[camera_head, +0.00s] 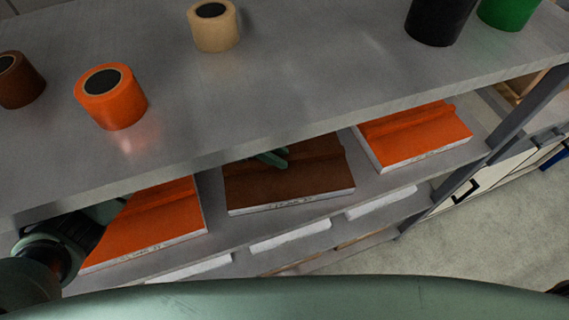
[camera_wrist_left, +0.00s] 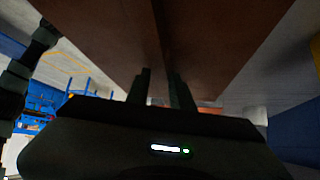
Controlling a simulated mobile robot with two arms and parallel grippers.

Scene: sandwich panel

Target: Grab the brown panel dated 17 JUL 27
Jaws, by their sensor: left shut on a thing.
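The brown panel (camera_head: 300,188) lies on the middle shelf between two orange panels. It has a raised rib along its back part and a pale front edge with small print, too small to read surely. My left gripper (camera_head: 271,158) reaches in beneath the top shelf, and its green fingers are at the brown panel's rib. In the left wrist view the two fingers (camera_wrist_left: 161,88) are shut on the rib of the brown panel (camera_wrist_left: 110,40), whose surface fills the top. Most of the left arm is hidden by the shelf. My right gripper is out of view.
An orange panel (camera_head: 165,218) lies to the left and another orange panel (camera_head: 410,138) to the right. The top shelf (camera_head: 270,85) overhangs closely, carrying tape rolls, among them an orange roll (camera_head: 110,96). White-edged panels (camera_head: 290,236) lie on the shelf below.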

